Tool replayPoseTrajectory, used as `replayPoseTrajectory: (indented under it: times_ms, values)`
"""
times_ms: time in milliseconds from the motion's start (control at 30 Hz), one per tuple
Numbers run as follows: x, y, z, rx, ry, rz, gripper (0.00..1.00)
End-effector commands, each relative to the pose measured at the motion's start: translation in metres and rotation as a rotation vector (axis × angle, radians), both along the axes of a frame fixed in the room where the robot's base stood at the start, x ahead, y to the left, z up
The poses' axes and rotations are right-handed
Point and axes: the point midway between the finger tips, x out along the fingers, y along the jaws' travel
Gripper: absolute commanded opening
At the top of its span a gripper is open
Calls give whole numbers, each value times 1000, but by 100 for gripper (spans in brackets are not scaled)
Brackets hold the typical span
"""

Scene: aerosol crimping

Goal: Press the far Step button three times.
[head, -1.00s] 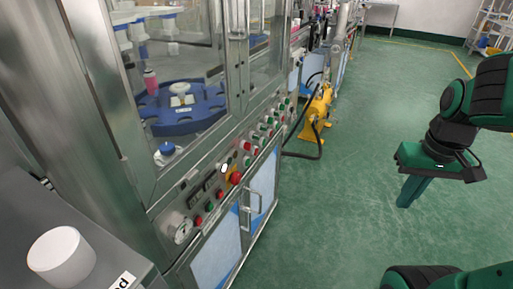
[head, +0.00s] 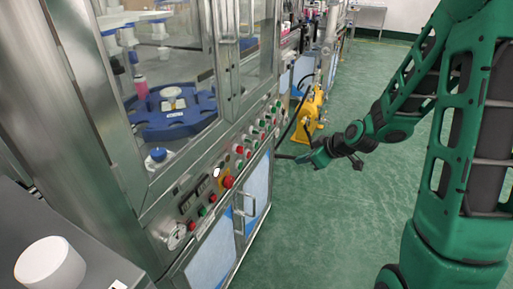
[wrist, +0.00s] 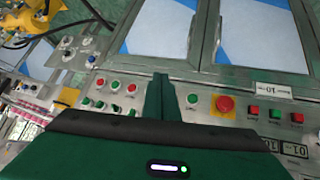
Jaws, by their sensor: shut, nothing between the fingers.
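The machine's control panel (head: 212,190) runs along the front of the glass cabinet. Its far part carries several small green and red buttons (head: 262,124). In the wrist view, a cluster of green and red buttons (wrist: 108,95) lies left of my fingers, and a single green button (wrist: 192,98) lies just right of them. The labels are too small to read, so I cannot tell which is the far Step button. My gripper (head: 303,158) is shut and empty, pointing at the panel side; its fingers also show in the wrist view (wrist: 160,80). Contact is not visible.
A red mushroom button (head: 228,181) sits mid-panel and also shows in the wrist view (wrist: 225,103). A door handle (head: 247,203) sticks out below the panel. A yellow device (head: 308,112) with a black hose stands beyond. The green floor (head: 320,215) is clear.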

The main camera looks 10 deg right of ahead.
Motion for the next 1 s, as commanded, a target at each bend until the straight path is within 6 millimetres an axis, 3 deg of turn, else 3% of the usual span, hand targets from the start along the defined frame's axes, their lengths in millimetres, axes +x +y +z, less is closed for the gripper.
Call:
replayPoseTrajectory:
  times_ms: [200,467,700,1000]
  values:
    - [41,25,-17,27,-169,61,0]
    - [80,38,-32,39,-361,46,0]
    - [104,32,-51,17,-489,-43,0]
    - [115,16,-67,-25,-550,-135,0]
